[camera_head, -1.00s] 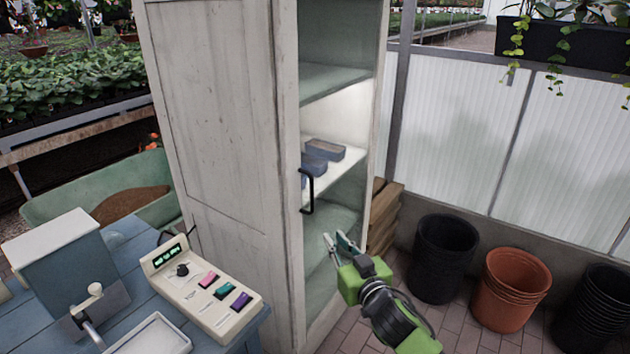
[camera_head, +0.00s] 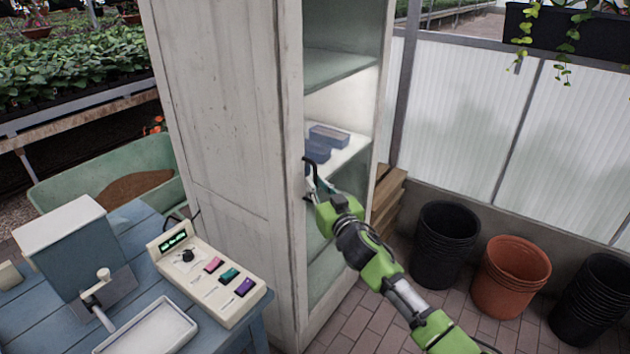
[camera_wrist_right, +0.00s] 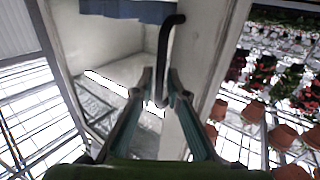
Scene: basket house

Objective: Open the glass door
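The tall cabinet has a glass door (camera_head: 340,73) on its front, with shelves showing through it. A black bar handle (camera_head: 309,168) is on the door's left edge; it also shows in the right wrist view (camera_wrist_right: 164,48). My right gripper (camera_head: 316,187) is at the handle's lower part. In the right wrist view, the handle's lower end lies between the two fingertips (camera_wrist_right: 160,83). The fingers are a little apart, with a narrow gap around the bar; firm contact is not clear. The door looks shut. My left gripper is not in view.
A blue table (camera_head: 32,327) with a control box (camera_head: 207,272) and a metal tray (camera_head: 150,335) stands at the front left. Black pots (camera_head: 445,245) and orange pots (camera_head: 510,272) stand on the right. Brick floor (camera_head: 365,325) is clear before the door.

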